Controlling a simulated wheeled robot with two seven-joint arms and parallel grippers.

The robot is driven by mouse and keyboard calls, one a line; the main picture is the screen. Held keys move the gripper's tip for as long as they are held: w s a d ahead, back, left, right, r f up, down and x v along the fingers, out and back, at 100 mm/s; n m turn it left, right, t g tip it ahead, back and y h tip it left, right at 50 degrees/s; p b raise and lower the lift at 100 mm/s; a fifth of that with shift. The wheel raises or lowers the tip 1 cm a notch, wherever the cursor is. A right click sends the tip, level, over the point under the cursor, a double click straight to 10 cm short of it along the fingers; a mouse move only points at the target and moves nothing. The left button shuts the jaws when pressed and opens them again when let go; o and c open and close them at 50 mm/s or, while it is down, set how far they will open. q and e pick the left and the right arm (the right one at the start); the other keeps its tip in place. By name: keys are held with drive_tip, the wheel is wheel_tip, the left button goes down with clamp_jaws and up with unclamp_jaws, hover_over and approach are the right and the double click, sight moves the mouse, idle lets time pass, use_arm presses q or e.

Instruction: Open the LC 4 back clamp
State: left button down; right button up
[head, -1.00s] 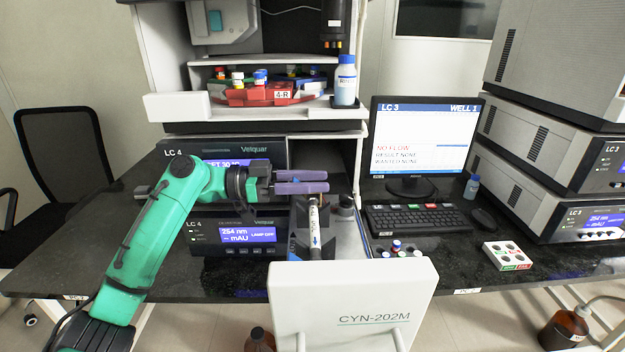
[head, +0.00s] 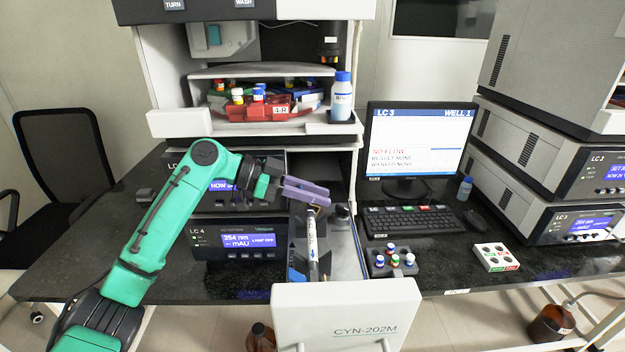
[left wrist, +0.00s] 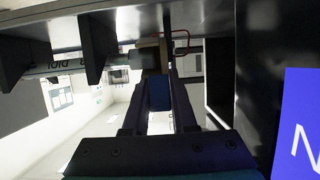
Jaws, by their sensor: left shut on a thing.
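The LC 4 drawer (head: 350,262) is pulled out, with a white column (head: 312,238) lying front to back in it. My left gripper (head: 322,196), with purple fingers, is over the rear end of the column. In the left wrist view its fingers (left wrist: 160,85) are shut on a small blue piece (left wrist: 159,97), which I take to be the back clamp's lever. The column (left wrist: 60,67) and two dark holders (left wrist: 97,48) show at the upper left there. In the head view the fingers hide the clamp. My right gripper is not in view.
The white CYN-202M front panel (head: 335,310) stands nearest me. Above the gripper is a shelf with a red rack (head: 262,110) and a bottle (head: 342,95). A keyboard (head: 408,220) and a dark vial block (head: 391,262) lie to the right.

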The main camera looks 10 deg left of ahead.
use_arm(q)
drive_tip(key=y+p, duration=0.3)
drive_tip(key=p, duration=0.2)
drive_tip(key=d+f+g+y+p, duration=0.1)
drive_tip(key=y+p, duration=0.2)
drive_tip(key=p, duration=0.3)
drive_tip(key=g+y+p, duration=0.1)
drive_tip(key=y+p, duration=0.2)
drive_tip(key=p, duration=0.2)
drive_tip(key=shift+w+d+f+y+p, duration=0.2)
drive_tip(key=shift+d+y+p, duration=0.1)
drive_tip(key=shift+d+y, duration=0.1)
drive_tip(key=shift+f+g+y+p, duration=0.3)
drive_tip(key=shift+g+y+p, duration=0.1)
drive_tip(key=shift+y+p, duration=0.25)
drive_tip(key=shift+f+y+p, duration=0.4)
drive_tip(key=shift+f+y, duration=0.1)
drive_tip(key=shift+y, duration=0.55)
drive_tip(key=shift+s+f, duration=0.1)
drive_tip(key=c, duration=0.7)
unclamp_jaws()
